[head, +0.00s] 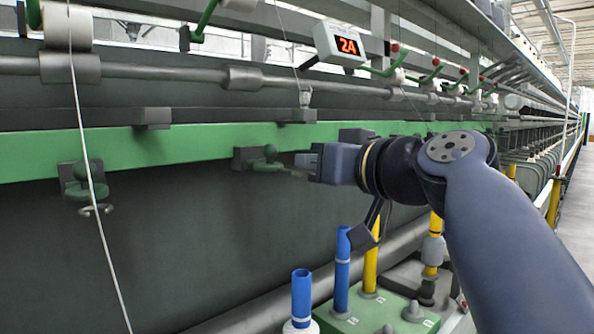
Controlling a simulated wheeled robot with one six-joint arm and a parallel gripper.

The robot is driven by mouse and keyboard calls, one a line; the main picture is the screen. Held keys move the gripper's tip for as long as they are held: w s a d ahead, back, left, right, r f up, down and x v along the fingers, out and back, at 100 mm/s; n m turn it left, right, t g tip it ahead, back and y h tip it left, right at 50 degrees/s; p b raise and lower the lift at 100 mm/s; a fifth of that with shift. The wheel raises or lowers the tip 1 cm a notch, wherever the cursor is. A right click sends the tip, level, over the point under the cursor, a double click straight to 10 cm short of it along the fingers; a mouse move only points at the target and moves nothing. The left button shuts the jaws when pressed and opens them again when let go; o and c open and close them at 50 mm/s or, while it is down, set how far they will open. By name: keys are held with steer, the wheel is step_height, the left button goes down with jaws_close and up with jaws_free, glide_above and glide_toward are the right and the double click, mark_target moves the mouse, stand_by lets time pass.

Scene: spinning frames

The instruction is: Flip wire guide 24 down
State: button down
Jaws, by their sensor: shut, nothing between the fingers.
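A dark green wire guide (263,164) with a small round knob sits on a dark bracket on the green rail, just left of my gripper. An orange-lit sign (348,46), which looks like 24, hangs above and to its right. Whether this guide is up or down is hard to tell at this size. My gripper (291,171) is shut and empty, pointing left, with its tips close to the guide's right side. I cannot tell if they touch it.
Another wire guide (84,188) is at the left, with a pale thread (91,180) running down past it. The green rail (190,145) runs across. Blue tubes (301,297) and yellow tubes (371,262) stand below my arm. An aisle (572,205) is open at the far right.

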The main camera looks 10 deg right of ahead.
steer(key=shift+f+b, duration=0.3)
steer(key=shift+f, duration=0.1)
stand_by(0.4)
